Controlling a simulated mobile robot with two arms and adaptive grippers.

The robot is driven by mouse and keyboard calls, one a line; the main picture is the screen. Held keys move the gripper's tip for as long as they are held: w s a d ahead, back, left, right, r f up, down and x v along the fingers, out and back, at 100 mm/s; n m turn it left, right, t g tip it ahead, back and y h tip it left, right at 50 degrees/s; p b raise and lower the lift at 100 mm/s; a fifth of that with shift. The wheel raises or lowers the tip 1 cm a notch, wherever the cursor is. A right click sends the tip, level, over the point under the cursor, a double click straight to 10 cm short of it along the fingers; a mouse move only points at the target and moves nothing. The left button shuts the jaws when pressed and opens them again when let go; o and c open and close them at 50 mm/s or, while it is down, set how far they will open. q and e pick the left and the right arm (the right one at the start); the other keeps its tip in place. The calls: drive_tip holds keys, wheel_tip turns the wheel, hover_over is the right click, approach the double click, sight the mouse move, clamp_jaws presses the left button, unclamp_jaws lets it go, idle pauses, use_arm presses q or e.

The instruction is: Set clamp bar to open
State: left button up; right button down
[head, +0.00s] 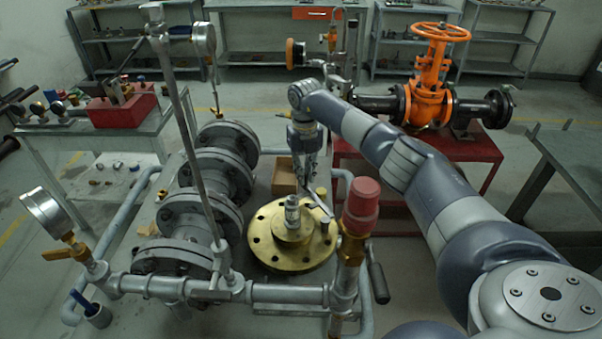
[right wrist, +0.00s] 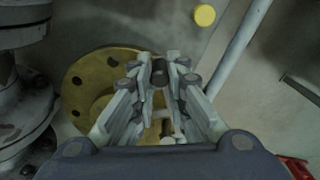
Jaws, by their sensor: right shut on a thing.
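A short grey bar (head: 321,204), which looks like the clamp bar, slants beside the fitting on top of a brass flange (head: 265,254). My right gripper (head: 304,183) comes down over the flange's far right side, its fingertips at the bar's upper end. In the right wrist view, the right gripper (right wrist: 159,65) is closed around a small dark rounded piece (right wrist: 159,74), apparently the bar's end. The brass flange (right wrist: 83,82) lies below the fingers. The fingers hide much of the bar. My left gripper is out of view.
A red-capped fitting (head: 361,207) stands close to the right of the flange. Grey flanged pipes (head: 187,227) and a tall thin rod (head: 188,125) stand to the left. An orange valve (head: 430,95) sits on a red table behind my right arm.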

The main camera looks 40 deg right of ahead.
drive_tip(key=shift+r, duration=0.1)
drive_tip(key=c, duration=1.5)
unclamp_jaws()
drive_tip(key=shift+c, duration=0.2)
wheel_tip(320, 180, up, 12)
